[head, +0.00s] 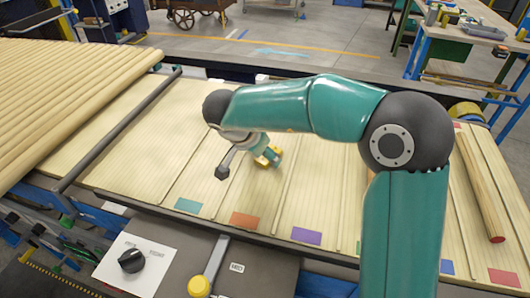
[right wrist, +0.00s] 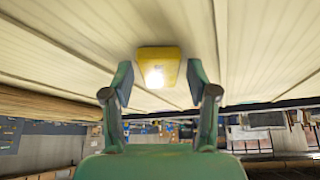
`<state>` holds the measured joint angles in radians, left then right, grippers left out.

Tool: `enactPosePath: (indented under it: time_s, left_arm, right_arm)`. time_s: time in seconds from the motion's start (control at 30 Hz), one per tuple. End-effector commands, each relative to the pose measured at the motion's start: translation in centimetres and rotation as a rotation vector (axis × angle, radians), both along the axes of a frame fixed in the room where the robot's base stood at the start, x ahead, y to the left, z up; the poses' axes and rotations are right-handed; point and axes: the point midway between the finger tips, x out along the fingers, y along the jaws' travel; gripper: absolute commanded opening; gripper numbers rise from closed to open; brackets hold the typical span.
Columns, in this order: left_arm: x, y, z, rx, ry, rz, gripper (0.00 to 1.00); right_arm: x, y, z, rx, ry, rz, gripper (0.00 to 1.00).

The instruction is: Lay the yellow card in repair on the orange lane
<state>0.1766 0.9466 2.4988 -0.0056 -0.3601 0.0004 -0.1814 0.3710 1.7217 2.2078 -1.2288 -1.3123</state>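The yellow card (head: 270,155) shows small and partly hidden at the tip of my right gripper (head: 264,157) in the head view. It appears over the lane with the orange patch (head: 245,220); I cannot tell whether it touches the lane's surface. In the right wrist view the card (right wrist: 158,58) is a bright yellow block with a glare spot, between the fingertips of my right gripper (right wrist: 159,82). The fingers stand apart with a gap visible on each side of the card. My left gripper is not in view.
Neighbouring lanes carry a teal patch (head: 187,205) and a purple patch (head: 306,236). Thin dividers separate the lanes. A round wooden rod (head: 483,200) lies at the right. Many rods (head: 70,90) lie at the left. A control panel with a black knob (head: 132,261) is in front.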

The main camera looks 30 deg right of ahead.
Motion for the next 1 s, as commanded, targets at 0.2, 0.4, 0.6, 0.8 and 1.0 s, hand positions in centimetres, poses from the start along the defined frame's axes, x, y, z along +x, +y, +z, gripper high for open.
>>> enactPosePath:
  time_s: [0.2, 0.4, 0.6, 0.8, 1.0]
  left_arm:
    - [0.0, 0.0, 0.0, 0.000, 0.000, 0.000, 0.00]
    - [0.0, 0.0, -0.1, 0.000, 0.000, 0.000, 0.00]
    - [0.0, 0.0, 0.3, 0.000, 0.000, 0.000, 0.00]
    - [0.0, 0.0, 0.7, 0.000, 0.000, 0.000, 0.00]
    - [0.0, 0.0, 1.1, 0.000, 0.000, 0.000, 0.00]
  right_arm:
    - [0.0, 0.0, 0.0, 0.000, -0.001, 0.000, 0.66]
    - [0.0, 0.2, 0.5, 0.001, -0.002, 0.001, 0.66]
    - [-0.3, 1.5, 2.9, 0.000, -0.004, 0.005, 0.66]
    - [-0.9, 3.5, 6.5, 0.001, -0.005, 0.004, 0.66]
    - [-1.4, 5.1, 9.4, 0.000, -0.003, 0.004, 0.66]
